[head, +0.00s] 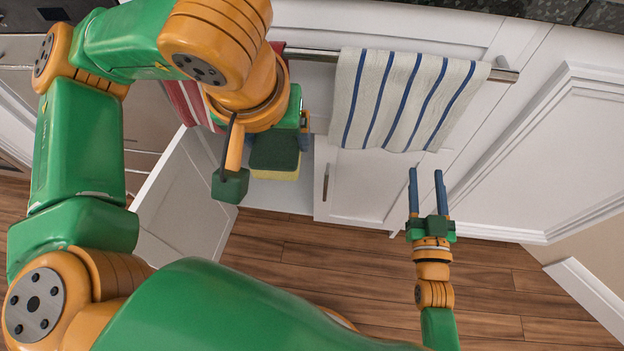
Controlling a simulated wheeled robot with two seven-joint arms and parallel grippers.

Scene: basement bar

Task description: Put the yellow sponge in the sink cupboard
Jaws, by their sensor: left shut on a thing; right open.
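The yellow sponge (275,174), with a dark green scouring top, is at the opening of the white sink cupboard (290,197). My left gripper (292,130) is shut on the sponge; my wrist hides most of the fingers, and one blue finger shows beside it. The sponge appears over the cupboard's pale floor; I cannot tell whether it touches it. The cupboard's left door (182,200) stands open, and its right door (362,185) is shut. My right gripper (428,190) is open and empty, in front of the cabinets to the right.
A blue-striped white towel (403,100) hangs on a metal rail (503,70) above the shut door. A red-striped cloth (190,103) hangs left of it, partly hidden by my arm. The wooden floor (490,285) is clear at the lower right.

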